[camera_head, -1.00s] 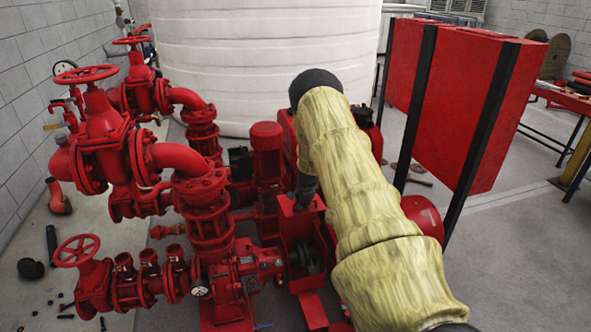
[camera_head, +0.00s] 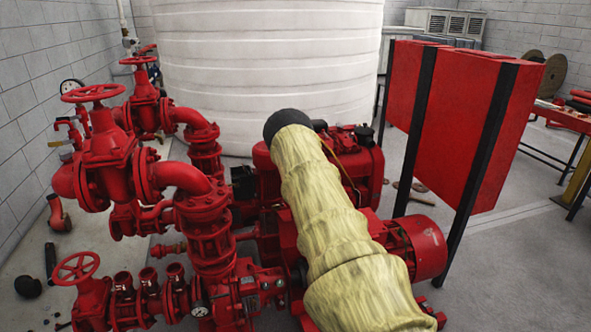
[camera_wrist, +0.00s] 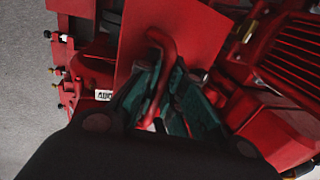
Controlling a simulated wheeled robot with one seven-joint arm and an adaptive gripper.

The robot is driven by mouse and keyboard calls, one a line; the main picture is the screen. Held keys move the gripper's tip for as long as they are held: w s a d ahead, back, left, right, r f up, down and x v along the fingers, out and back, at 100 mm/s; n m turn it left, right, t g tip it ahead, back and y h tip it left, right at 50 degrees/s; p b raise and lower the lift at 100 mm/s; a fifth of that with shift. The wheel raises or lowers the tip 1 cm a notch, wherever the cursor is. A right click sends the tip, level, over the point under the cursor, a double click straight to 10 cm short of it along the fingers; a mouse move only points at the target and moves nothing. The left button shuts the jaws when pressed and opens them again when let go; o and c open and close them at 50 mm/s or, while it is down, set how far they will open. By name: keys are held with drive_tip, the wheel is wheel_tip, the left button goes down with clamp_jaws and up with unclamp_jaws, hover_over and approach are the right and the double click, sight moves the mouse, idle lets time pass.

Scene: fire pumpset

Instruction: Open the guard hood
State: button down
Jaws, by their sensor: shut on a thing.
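The guard hood (camera_wrist: 190,28) shows in the wrist view as a flat red plate at the top middle. A bent red bar handle (camera_wrist: 157,40) stands out from it towards me. My gripper (camera_wrist: 164,72) is shut on this handle, with its dark green fingers on both sides of the bar. In the head view my sleeved arm covers the gripper, the handle and the hood, so how far the hood is tilted cannot be told there.
A red motor (camera_head: 425,247) lies right of my arm. Red valves and pipes (camera_head: 105,165) crowd the left. A white tank (camera_head: 265,70) stands behind, and a red panel (camera_head: 465,125) on black posts stands at the right. Open floor (camera_head: 520,270) lies at the lower right.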

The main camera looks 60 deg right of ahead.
idle(0.3)
drive_tip(key=c, duration=1.5)
unclamp_jaws()
drive_tip(key=shift+c, duration=0.2)
drive_tip(key=v, duration=1.2)
drive_tip(key=shift+d+f, duration=0.15)
drive_tip(key=shift+d, duration=0.05)
